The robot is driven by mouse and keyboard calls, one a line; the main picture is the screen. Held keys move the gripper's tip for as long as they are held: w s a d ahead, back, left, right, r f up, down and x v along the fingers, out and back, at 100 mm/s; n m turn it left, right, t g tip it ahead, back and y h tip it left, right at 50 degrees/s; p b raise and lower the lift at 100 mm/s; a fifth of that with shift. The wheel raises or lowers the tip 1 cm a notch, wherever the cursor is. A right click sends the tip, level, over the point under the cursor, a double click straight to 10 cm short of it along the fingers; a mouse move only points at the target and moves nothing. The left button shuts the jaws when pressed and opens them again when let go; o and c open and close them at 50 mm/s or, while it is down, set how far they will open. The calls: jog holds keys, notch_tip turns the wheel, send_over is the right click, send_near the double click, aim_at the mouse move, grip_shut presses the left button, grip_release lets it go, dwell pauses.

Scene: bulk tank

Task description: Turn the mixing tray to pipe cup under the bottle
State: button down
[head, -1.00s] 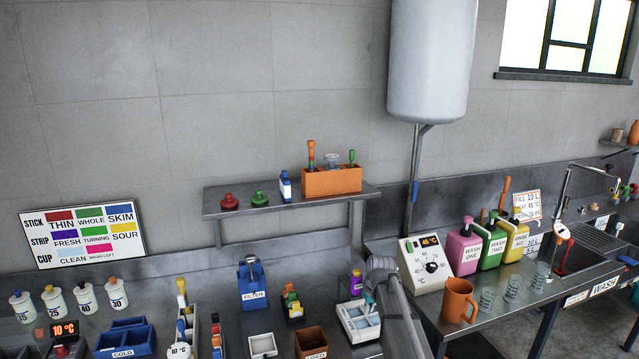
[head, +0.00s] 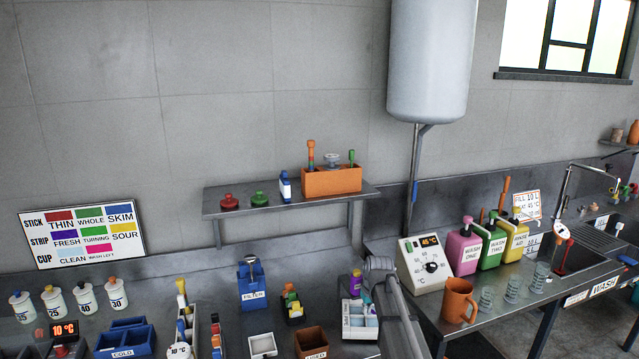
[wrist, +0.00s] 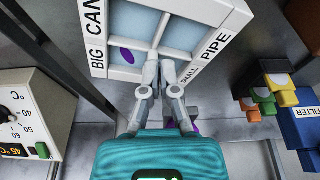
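The mixing tray (head: 361,334) is white, with pale blue compartments and lettering on its rim. It stands on the bench, partly hidden by my arm. In the wrist view the tray (wrist: 121,74) shows the labels BIG CAN, SMALL and PIPE, and a purple spot lies in the compartment near BIG CAN. My gripper (wrist: 160,65) has its fingertips close together at the tray's near rim, by a divider, and appears shut on it. A purple bottle (head: 355,284) stands just behind the tray. Only purple bits beside my fingers show in the wrist view; its outlet is hidden.
A blue FILTER holder (head: 253,288) and a block of coloured pieces (head: 293,304) stand left of the tray. A white temperature box (head: 426,264) and an orange mug (head: 459,300) are to the right. A shelf (head: 289,202) overhangs behind.

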jog(key=shift+s, duration=0.35)
jog(key=shift+r, duration=0.15)
jog(key=p+v, duration=0.2)
jog(key=p, duration=0.1)
jog(key=w+p+v, duration=0.1)
jog(key=p+v, duration=0.2)
jog(key=shift+a+r, duration=0.15)
jog(key=shift+r, duration=0.3)
jog(key=shift+w, duration=0.1)
jog(key=shift+w+d+r+p, duration=0.2)
jog(key=shift+d+r+p, duration=0.05)
jog(key=shift+d, duration=0.25)
jog(key=shift+w+d+r+p, duration=0.15)
jog(key=shift+d+r+p, duration=0.1)
jog(key=shift+d, duration=0.25)
jog(key=shift+f, duration=0.2)
jog(key=b+x, duration=0.3)
jog(key=s+b+x, duration=0.1)
jog(key=b+x, duration=0.2)
jog(key=b, duration=0.1)
jog(key=shift+s+d+f, duration=0.15)
jog(key=shift+d+f, duration=0.05)
jog(key=shift+f, duration=0.2)
